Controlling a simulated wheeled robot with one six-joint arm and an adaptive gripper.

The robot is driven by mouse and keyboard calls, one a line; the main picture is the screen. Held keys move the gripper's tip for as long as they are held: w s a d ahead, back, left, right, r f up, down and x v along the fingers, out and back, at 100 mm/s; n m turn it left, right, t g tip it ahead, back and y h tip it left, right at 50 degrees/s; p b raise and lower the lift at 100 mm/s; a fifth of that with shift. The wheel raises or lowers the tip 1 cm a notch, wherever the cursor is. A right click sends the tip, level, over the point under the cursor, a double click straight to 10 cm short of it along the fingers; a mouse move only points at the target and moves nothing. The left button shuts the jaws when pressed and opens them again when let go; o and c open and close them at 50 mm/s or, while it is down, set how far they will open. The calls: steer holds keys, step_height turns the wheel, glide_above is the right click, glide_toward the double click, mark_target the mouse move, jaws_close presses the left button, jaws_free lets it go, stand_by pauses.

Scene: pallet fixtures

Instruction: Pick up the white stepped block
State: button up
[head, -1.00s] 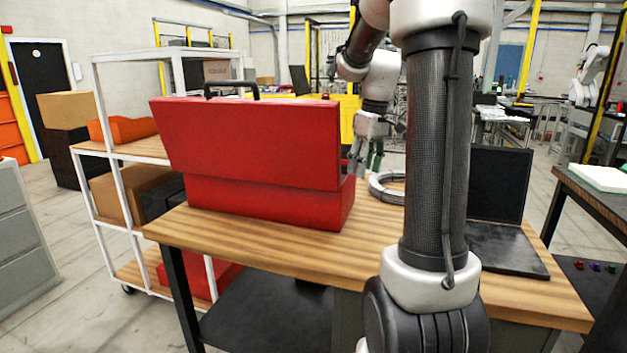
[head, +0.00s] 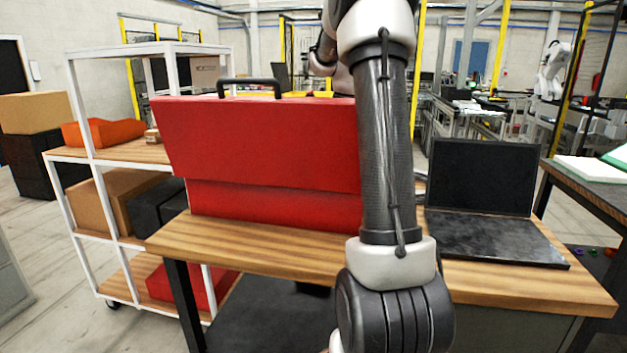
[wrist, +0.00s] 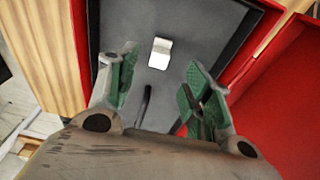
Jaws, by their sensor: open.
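The white stepped block (wrist: 160,53) lies on a dark grey surface framed by red edges in the wrist view. My gripper (wrist: 161,72) is open and empty, its green-padded fingers apart; the block shows beyond the fingertips, roughly between them. The red case (head: 270,145), with a black handle on top, stands on the wooden table in the head view. The block and my gripper are hidden in the head view, behind the case and my arm.
A black laptop (head: 482,185) stands open on the table (head: 260,245), to the right of the case. A white shelf cart (head: 82,105) with boxes is at left. In the wrist view, a thin dark rod (wrist: 145,105) lies nearer than the block, and a red wall (wrist: 285,110) rises at right.

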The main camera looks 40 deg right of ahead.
steer(key=f, duration=0.2)
steer(key=w+f, duration=0.1)
steer(key=f, duration=0.2)
steer(key=a+f, duration=0.1)
steer(key=f, duration=0.1)
steer(key=shift+w+a+f, duration=0.1)
steer(key=shift+w+f, duration=0.05)
steer(key=shift+f, duration=0.15)
steer(key=c, duration=1)
